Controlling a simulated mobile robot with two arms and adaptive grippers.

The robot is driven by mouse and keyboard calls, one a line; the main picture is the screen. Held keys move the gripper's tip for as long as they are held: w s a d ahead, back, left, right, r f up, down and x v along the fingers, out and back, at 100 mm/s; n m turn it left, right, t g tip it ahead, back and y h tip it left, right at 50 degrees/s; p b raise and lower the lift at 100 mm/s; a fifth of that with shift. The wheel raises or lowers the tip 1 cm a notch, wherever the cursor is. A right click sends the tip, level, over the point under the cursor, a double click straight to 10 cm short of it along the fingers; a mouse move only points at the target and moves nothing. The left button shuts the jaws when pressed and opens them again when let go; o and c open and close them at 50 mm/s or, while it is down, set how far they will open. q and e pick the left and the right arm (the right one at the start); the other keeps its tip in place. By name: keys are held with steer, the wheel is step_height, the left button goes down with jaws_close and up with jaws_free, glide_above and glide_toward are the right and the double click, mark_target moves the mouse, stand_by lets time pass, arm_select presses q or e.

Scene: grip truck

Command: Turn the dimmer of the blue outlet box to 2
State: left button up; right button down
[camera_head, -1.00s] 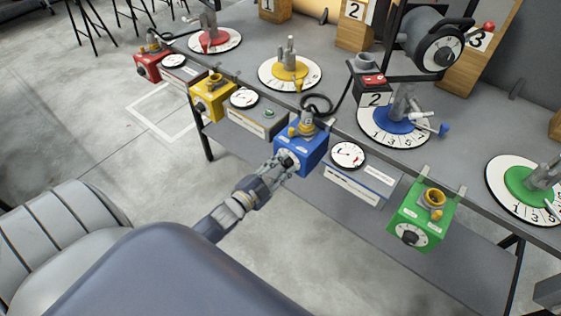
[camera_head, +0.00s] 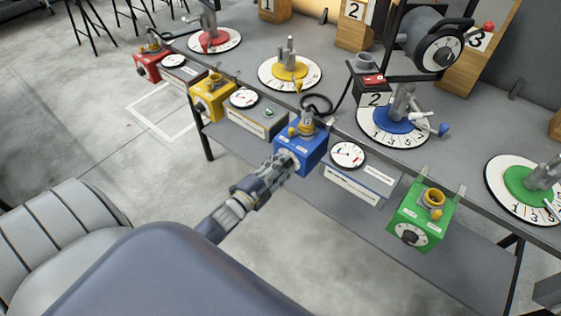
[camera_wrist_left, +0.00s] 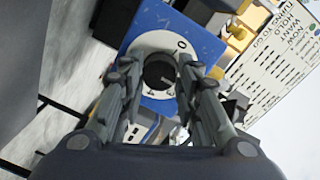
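The blue outlet box (camera_head: 301,144) hangs at the front edge of the workbench, with a plug and cable on its top. It also shows in the left wrist view (camera_wrist_left: 160,31). Its dimmer, a black round knob (camera_wrist_left: 160,71) on a white dial, faces my left gripper. My left gripper (camera_head: 283,162) is in front of this face. In the left wrist view its fingers (camera_wrist_left: 160,76) are apart, one on each side of the knob. I cannot tell whether they touch it. Part of the dial is hidden, and its setting is not readable. My right gripper is not in view.
A green box (camera_head: 421,222) hangs to the right, a yellow box (camera_head: 212,98) and a red box (camera_head: 149,66) to the left. A gauge panel (camera_head: 357,184) sits right beside the blue box. The floor before the bench is clear.

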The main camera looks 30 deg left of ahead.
arm_select(q)
steer(key=shift+o, duration=1.3)
steer(key=s+a, duration=0.1)
steer(key=s, duration=1.1)
steer(key=shift+r, duration=0.3)
steer(key=shift+f, duration=0.1)
